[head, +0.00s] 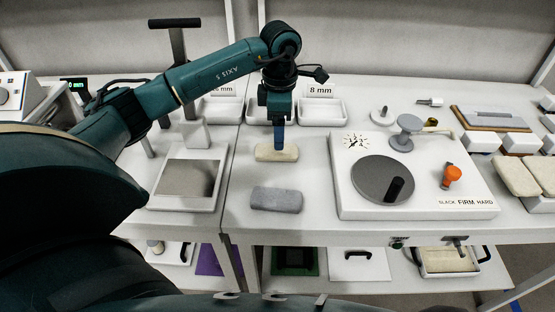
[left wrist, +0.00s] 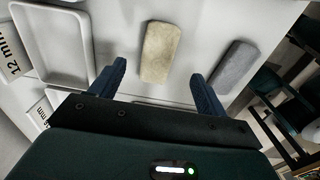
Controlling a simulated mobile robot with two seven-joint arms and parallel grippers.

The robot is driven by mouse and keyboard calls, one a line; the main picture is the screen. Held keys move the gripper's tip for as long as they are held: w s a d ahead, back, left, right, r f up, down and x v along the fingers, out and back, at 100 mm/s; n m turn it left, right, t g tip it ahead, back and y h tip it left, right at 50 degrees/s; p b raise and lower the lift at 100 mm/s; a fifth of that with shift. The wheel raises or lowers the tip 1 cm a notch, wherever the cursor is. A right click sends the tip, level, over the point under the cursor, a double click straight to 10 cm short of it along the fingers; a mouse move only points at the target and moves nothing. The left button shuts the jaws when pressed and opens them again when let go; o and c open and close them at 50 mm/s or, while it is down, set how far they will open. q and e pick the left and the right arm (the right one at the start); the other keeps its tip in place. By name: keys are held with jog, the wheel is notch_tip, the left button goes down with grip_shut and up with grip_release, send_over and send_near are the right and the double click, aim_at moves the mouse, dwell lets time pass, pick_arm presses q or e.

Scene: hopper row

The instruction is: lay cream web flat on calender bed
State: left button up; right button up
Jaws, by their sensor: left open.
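A cream, rounded oblong piece (head: 277,153), thick like a pad, lies flat on the white bench. It also shows in the left wrist view (left wrist: 161,52). I cannot tell whether it is the cream web. My left gripper (head: 279,141) points down over it; in the left wrist view the open fingers (left wrist: 158,82) stand apart with nothing between their tips, the cream piece just beyond them. No calender bed is labelled. A white machine (head: 425,207) with a round grey plate (head: 383,180) stands to the right, marked "SLACK FIRM HARD". My right gripper is not in view.
A grey oblong piece (head: 277,199) lies in front of the cream one. A white stand with a square metal plate (head: 187,178) is left. Labelled white trays (head: 322,112) line the back. An orange knob (head: 453,174) rises from the machine. More cream pads (head: 517,176) lie far right.

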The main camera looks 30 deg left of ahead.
aim_at(277, 153)
pick_arm(q)
notch_tip(277, 153, down, 7)
jog(key=b, duration=0.4)
jog(key=shift+w+r, duration=0.15)
jog(key=shift+r, duration=0.1)
jog(key=shift+a, duration=0.1)
jog(key=c, duration=1)
